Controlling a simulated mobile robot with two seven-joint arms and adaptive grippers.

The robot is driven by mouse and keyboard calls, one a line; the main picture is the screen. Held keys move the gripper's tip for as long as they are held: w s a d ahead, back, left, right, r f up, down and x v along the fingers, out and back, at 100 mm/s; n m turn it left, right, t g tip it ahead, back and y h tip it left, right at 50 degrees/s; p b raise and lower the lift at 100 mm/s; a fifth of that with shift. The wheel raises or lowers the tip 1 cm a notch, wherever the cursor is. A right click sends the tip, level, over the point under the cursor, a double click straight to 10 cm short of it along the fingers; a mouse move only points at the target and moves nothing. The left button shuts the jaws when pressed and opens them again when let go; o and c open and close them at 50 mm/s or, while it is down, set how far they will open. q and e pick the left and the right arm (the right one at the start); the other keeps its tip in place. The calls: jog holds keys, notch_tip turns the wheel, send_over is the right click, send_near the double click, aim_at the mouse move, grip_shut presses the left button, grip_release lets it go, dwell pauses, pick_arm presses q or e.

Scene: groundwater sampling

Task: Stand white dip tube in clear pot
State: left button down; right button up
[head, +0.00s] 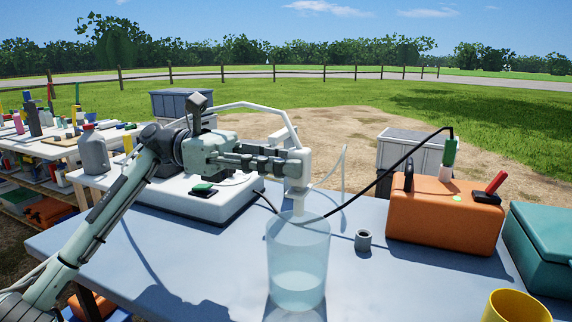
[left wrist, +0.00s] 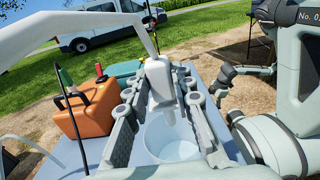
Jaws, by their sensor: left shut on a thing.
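The white dip tube (head: 298,187) is held upright in my left gripper (head: 290,163), its narrow end pointing down. Its wide upper part also shows between the two fingers in the left wrist view (left wrist: 160,82), and a white curved arm arches away from it. The clear pot (head: 298,268) stands upright on the table right below. The tube's lower end is at about the pot's rim in the head view; I cannot tell whether it is inside. In the left wrist view the pot (left wrist: 176,148) lies under the fingers. My right gripper (left wrist: 223,80) is small there, its jaws unclear.
A small grey ring (head: 363,240) lies right of the pot. An orange case (head: 445,215), a teal box (head: 545,240) and a yellow cup (head: 516,307) stand farther right. A white case (head: 205,203) is at the left. A black cable runs behind the pot.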

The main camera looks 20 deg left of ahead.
aim_at(295, 214)
dwell(0.3)
pick_arm(q)
notch_tip(295, 214, down, 6)
jog(key=b, duration=0.5)
jog(key=shift+b, duration=0.4)
dwell(0.4)
jog(key=shift+f+b, duration=1)
dwell(1.2)
jog(key=c, duration=1.2)
grip_release()
